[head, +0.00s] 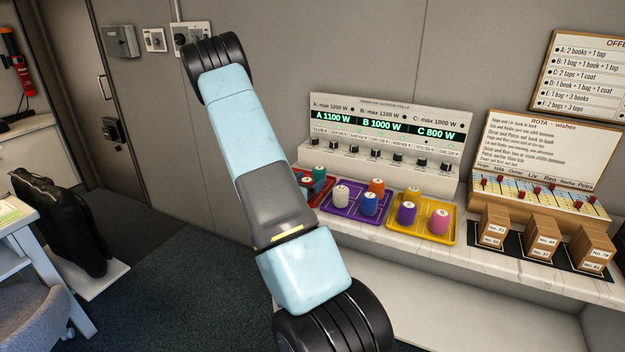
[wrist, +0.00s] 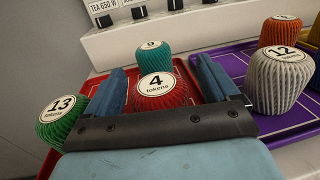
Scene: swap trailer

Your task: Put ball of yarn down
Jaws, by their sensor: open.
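A red ball of yarn (wrist: 165,98), labelled "4 tokens", stands upright on the red tray (wrist: 97,82) in the wrist view. My gripper (wrist: 162,68) is open, with one finger on each side of the red yarn; I cannot tell whether either touches it. A green ball of yarn (wrist: 62,125), labelled 13, stands left of the gripper. A teal one (wrist: 153,58), labelled 9, stands behind the red one.
The purple tray (head: 352,217) holds white, orange and blue yarn, right of the red tray. The white yarn (wrist: 279,82) is close to my right finger. The yellow tray (head: 440,239) holds purple and pink yarn. A panel with knobs (head: 385,135) stands behind.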

